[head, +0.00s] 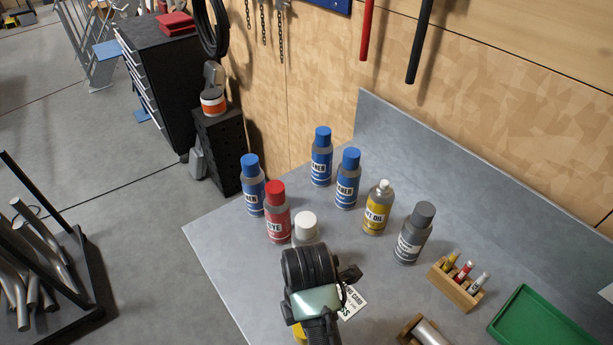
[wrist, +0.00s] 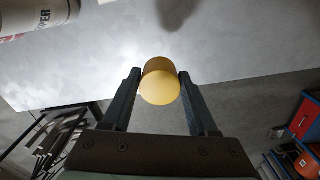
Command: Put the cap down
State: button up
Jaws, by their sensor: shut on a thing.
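A yellow cap (wrist: 160,86) sits between the two fingers of my gripper (wrist: 160,76) in the wrist view. The fingers are shut on its sides. The grey bench top (wrist: 225,55) shows behind it, with the bench edge passing behind the cap; I cannot tell its height.
Blue-capped cans (head: 321,156), a red-capped can (head: 278,212), a white-capped can (head: 306,229) and a grey-capped can (head: 413,234) stand around my wrist. A wooden holder (head: 456,284) and green tray (head: 541,322) lie right. Bare bench shows at left (head: 218,226).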

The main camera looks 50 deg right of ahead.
notch_tip(320, 180, down, 10)
jog(key=shift+r+p, duration=0.1)
jog(key=shift+p, duration=0.45)
jog(key=o, duration=1.3)
jog(key=shift+f, duration=0.2)
